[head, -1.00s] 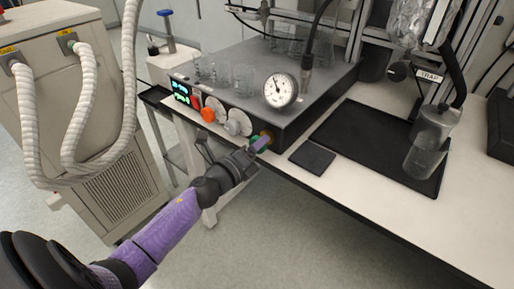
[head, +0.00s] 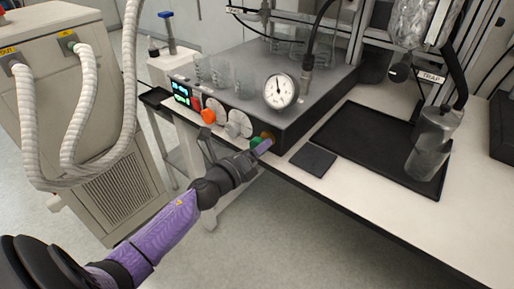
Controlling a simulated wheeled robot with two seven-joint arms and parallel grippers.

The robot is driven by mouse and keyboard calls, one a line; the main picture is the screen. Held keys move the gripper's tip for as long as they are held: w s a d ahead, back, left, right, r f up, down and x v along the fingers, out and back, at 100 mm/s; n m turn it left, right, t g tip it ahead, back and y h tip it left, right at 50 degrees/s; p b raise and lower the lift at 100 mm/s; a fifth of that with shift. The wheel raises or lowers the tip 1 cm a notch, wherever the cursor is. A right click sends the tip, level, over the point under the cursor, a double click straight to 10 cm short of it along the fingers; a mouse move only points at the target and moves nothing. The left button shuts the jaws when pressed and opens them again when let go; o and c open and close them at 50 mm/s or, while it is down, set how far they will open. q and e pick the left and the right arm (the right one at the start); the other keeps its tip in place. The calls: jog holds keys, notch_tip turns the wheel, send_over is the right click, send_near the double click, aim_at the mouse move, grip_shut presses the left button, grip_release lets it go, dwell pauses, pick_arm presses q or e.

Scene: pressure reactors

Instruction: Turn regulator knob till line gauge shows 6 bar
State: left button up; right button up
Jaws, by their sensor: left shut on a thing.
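My left gripper (head: 262,148) reaches in from the lower left to the right end of the apparatus's front panel. It is shut on a small green knob (head: 257,142), which the fingers partly hide. A brass-coloured part (head: 268,136) shows just behind it. My right gripper is not in view.
The panel also carries an orange knob (head: 208,116), a pale round knob (head: 239,124) and a lit display (head: 181,94). A dark pad (head: 313,160) and a black tray (head: 345,135) with a glass trap vessel (head: 432,145) lie to the right. Beakers stand on the housing.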

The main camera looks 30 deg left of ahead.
pick_arm(q)
jog(key=o, duration=1.2)
jog(key=shift+o, duration=0.4)
jog(key=shift+s, duration=0.15)
jog(key=s, duration=0.9)
jog(key=s+d+f+n+g+y+p, duration=0.1)
jog(key=s+f+n+g+y+p, duration=0.2)
jog(key=s+f+n+g+p, duration=0.9)
jog(key=s+d+f+n+g+p, duration=0.1)
jog(key=s+d+f+n, duration=0.2)
jog(key=s, duration=0.4)
jog(key=s+d+f+n+g+h+p, duration=0.1)
jog(key=s+d+f+n+g+p, duration=0.1)
jog(key=s+n, duration=0.4)
jog(key=s+d+f+n+g+p, duration=0.2)
jog(key=s+d+f+n, duration=0.2)
jog(key=s, duration=0.5)
jog(key=shift+d+f+h, duration=0.2)
jog(key=shift+f+h, duration=0.1)
jog(key=shift+f, duration=0.05)
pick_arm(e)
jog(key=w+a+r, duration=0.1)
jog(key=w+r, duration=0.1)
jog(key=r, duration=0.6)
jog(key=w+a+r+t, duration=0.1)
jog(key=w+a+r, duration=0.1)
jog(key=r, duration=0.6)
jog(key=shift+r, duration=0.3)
